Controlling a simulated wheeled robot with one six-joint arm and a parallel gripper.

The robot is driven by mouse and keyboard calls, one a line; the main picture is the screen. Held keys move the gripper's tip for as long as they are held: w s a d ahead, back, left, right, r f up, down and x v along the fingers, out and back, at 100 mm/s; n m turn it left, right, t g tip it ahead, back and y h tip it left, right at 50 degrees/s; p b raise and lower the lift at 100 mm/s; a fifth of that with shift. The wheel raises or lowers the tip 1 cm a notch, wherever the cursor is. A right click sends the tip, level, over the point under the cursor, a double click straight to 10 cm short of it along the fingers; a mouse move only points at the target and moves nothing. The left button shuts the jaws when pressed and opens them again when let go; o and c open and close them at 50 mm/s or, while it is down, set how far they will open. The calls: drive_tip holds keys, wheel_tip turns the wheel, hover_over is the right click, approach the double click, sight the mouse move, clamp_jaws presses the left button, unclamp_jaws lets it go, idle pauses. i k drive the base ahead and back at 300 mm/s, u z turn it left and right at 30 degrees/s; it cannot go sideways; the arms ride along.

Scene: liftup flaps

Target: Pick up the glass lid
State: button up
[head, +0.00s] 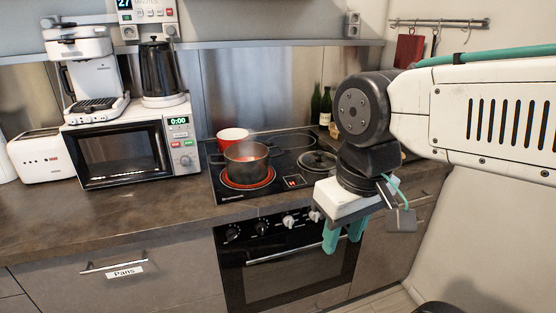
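The glass lid (318,161) is a dark round disc with a knob, lying on the right side of the cooktop, partly bordered by my arm. My gripper (343,243) has teal fingers that point down in front of the oven, in the picture below and to the right of the lid. A gap shows between the fingers and nothing is seen in it. The gripper is apart from the lid.
A steaming pot (246,163) stands on a glowing red burner of the cooktop (284,183), with a red pot (232,135) behind it. Dark bottles (325,106) stand at the back right. A microwave (125,154) is at left. The front-left counter (100,214) is clear.

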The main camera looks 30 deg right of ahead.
sight(319, 160)
drive_tip(key=u, duration=0.2)
drive_tip(key=i, duration=0.65)
drive_tip(key=z, duration=0.65)
drive_tip(key=i, duration=0.55)
drive_tip(key=z, duration=0.55)
